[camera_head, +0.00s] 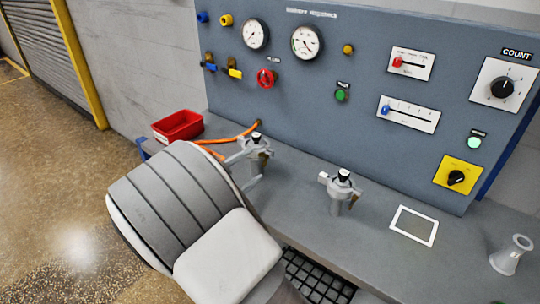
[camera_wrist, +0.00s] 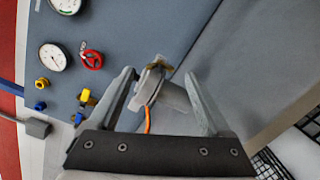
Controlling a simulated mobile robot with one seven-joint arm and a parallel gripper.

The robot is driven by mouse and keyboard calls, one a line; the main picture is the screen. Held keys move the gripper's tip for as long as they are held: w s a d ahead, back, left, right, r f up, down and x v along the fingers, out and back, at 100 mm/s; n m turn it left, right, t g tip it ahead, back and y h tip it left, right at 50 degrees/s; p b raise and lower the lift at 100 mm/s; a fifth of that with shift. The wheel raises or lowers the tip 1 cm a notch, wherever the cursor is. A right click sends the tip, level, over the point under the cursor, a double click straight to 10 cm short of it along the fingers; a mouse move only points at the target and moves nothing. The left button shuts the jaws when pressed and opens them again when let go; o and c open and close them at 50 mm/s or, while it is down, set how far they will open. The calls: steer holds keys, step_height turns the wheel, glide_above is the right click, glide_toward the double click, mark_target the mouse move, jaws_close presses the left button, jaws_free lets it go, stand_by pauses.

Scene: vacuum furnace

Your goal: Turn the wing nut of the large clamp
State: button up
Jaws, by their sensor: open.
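A grey clamp fitting (camera_head: 257,146) with a black-topped post and a brass-coloured wing nut (camera_head: 265,160) stands on the bench by an orange hose, partly hidden by my arm. In the wrist view this clamp (camera_wrist: 150,88) lies between the fingers, its brass part (camera_wrist: 158,63) near the fingertips. A second, similar clamp (camera_head: 342,190) stands free to the right. Which is larger is hard to tell. My gripper (camera_wrist: 160,75) is open, with a finger on either side of the first clamp and visible gaps. In the head view my arm mostly hides the gripper.
The grey control panel (camera_head: 370,110) with gauges, knobs and valves rises behind the bench. A red bin (camera_head: 178,125) is at the back left. The orange hose (camera_head: 235,137) runs to the first clamp. A white square outline (camera_head: 414,226) and a grey flanged tube (camera_head: 511,254) are at right.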

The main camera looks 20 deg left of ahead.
mark_target(266, 157)
steer(key=x, duration=0.7)
steer(key=shift+w+d, duration=0.15)
steer(key=shift+w, duration=0.25)
steer(key=c, duration=1.3)
steer(key=shift+f+b, duration=0.1)
steer(key=shift+b, duration=0.3)
jaws_close()
